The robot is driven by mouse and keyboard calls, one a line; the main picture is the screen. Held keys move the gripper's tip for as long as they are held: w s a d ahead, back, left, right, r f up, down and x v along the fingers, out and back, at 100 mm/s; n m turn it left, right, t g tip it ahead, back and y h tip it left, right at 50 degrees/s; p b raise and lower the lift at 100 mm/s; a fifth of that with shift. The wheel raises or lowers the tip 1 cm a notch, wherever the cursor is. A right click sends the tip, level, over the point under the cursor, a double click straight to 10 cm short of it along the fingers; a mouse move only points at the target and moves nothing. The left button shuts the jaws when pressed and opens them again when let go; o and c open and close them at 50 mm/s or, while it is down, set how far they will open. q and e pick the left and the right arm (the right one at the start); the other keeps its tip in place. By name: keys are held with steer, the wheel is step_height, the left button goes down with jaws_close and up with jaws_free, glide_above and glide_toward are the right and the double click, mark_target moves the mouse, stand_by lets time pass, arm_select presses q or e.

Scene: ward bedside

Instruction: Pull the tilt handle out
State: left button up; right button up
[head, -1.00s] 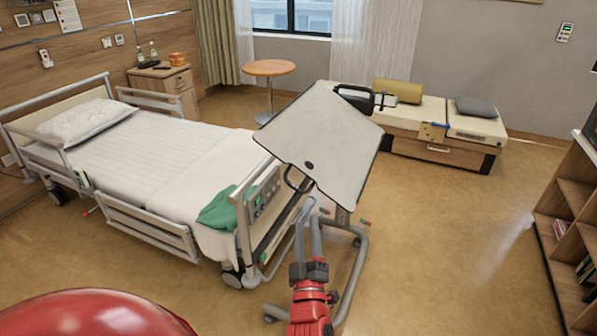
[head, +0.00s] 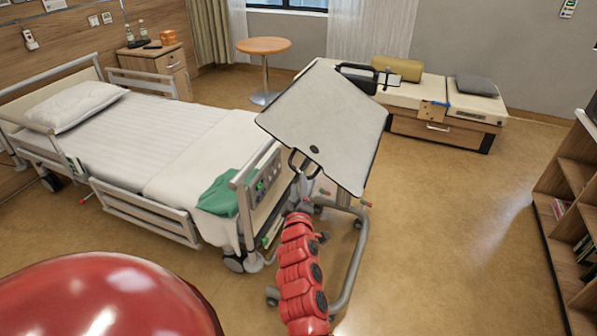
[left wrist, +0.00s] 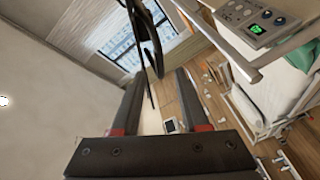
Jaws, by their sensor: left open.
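The tilt handle (head: 293,165) is a black loop at the lower left edge of the tilted pale table top (head: 325,115). It also shows in the left wrist view as a dark loop (left wrist: 146,42), ahead of and partly between my fingers. My left gripper (head: 303,192) is just below the handle in the head view, partly hidden by its own red wrist. In the left wrist view the left gripper (left wrist: 158,76) is open, its two dark fingers apart. I cannot tell whether either finger touches the handle. My right gripper is not in view.
The bed (head: 150,150) with a green cloth (head: 218,196) stands close on the left; its end panel (head: 262,182) is near my gripper. The table's grey wheeled frame (head: 355,255) is right of my arm. A shelf (head: 570,210) stands far right. Floor between is clear.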

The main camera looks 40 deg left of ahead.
mark_target(298, 172)
arm_select(q)
steer(key=x, duration=0.6)
steer(key=shift+w+a+p, duration=0.2)
steer(key=shift+a+p, duration=0.05)
steer(key=shift+p, duration=0.1)
jaws_close()
steer(key=shift+d, duration=0.1)
stand_by(1.0)
